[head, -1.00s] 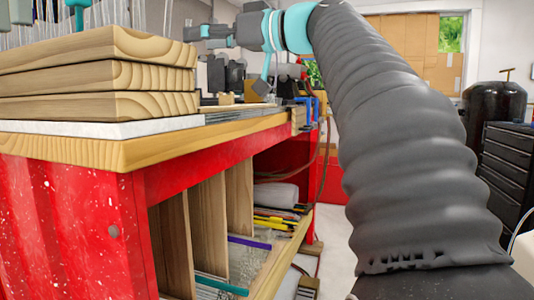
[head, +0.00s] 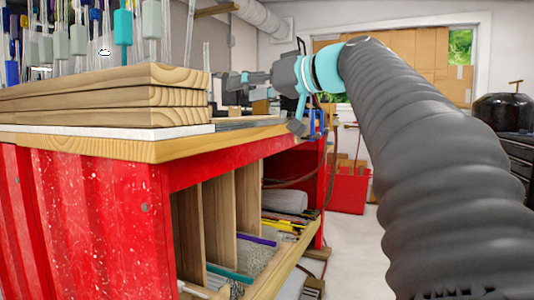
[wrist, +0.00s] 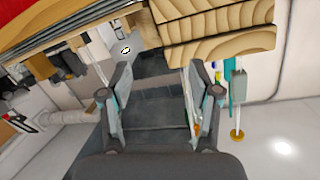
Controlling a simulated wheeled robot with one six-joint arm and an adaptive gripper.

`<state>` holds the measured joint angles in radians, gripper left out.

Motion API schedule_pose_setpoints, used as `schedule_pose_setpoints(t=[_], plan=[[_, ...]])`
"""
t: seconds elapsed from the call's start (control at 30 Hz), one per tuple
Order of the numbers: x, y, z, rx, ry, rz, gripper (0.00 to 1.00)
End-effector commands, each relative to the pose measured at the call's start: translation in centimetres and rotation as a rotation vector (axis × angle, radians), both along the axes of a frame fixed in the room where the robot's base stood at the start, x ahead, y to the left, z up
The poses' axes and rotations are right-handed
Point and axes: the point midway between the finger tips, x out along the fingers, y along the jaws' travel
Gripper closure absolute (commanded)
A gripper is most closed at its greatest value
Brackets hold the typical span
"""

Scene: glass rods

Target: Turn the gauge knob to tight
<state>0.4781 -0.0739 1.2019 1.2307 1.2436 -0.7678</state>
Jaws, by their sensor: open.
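I cannot make out the gauge knob in either view. My gripper (head: 235,84) is in the head view, just right of the stacked planks and above the bench top, pointing left. In the wrist view my gripper (wrist: 158,72) has its two fingers spread wide. I see nothing held between them. A dark, flat surface shows in the gap, but I cannot tell what it is.
Stacked wooden planks (head: 105,98) lie on the red bench (head: 110,190), and show close ahead in the wrist view (wrist: 215,35). Glass rods with coloured weights (head: 123,28) hang behind. A red bin (head: 348,188) stands on the floor.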

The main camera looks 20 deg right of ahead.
Motion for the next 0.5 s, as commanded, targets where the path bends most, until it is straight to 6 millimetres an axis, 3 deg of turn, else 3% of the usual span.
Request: schedule_pose_setpoints(t=[0.5], plan=[[0.7,-1.6,-8.5,0.04,0.284,-0.167,0.38]])
